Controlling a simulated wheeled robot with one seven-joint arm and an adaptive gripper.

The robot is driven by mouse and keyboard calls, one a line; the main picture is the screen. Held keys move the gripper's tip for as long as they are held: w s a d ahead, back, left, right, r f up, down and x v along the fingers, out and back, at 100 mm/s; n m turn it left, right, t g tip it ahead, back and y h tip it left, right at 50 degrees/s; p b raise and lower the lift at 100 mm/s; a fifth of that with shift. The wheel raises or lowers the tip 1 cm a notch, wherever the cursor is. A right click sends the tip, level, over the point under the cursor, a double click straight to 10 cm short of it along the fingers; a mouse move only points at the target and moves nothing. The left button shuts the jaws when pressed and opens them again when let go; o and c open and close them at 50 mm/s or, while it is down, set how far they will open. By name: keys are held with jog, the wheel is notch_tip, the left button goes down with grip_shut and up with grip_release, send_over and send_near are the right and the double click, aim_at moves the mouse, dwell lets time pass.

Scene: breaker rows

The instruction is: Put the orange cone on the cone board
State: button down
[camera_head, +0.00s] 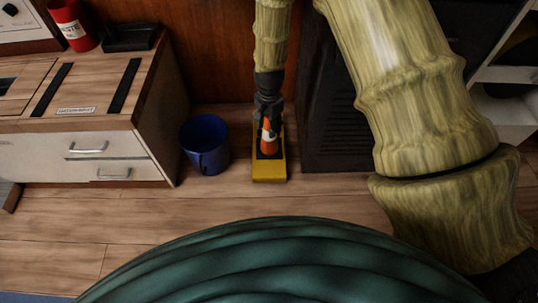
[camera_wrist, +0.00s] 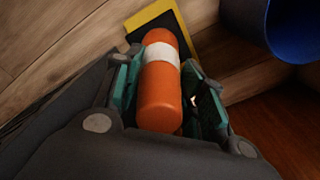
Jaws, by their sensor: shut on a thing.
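The orange cone (camera_head: 265,145) has a white band and is between the fingers of my gripper (camera_head: 268,112). In the wrist view the cone (camera_wrist: 160,90) runs lengthwise between the two finger pads of my gripper (camera_wrist: 160,95), which is shut on it. The cone board (camera_head: 270,172) is yellow with a dark top and lies on the floor under the cone. It also shows in the wrist view as a yellow edge and dark surface (camera_wrist: 150,18) beyond the cone's far end. I cannot tell whether the cone touches the board.
A blue bucket (camera_head: 205,144) stands on the floor just left of the board. A wooden-topped cabinet with drawers (camera_head: 100,145) is farther left. A dark louvred cabinet (camera_head: 335,110) stands close on the right. The wooden floor (camera_head: 225,200) in front is clear.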

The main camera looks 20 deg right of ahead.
aim_at(269, 141)
notch_tip(269, 141, down, 9)
jog(key=b, duration=0.4)
jog(key=shift+f+b, duration=0.1)
jog(key=shift+b, duration=0.2)
jog(key=shift+f, duration=0.1)
jog(key=c, duration=0.9)
grip_release()
jog(key=shift+o, duration=0.2)
notch_tip(269, 141, up, 12)
jog(key=p, duration=0.6)
jog(key=shift+p, duration=0.35)
jog(key=shift+s, duration=0.1)
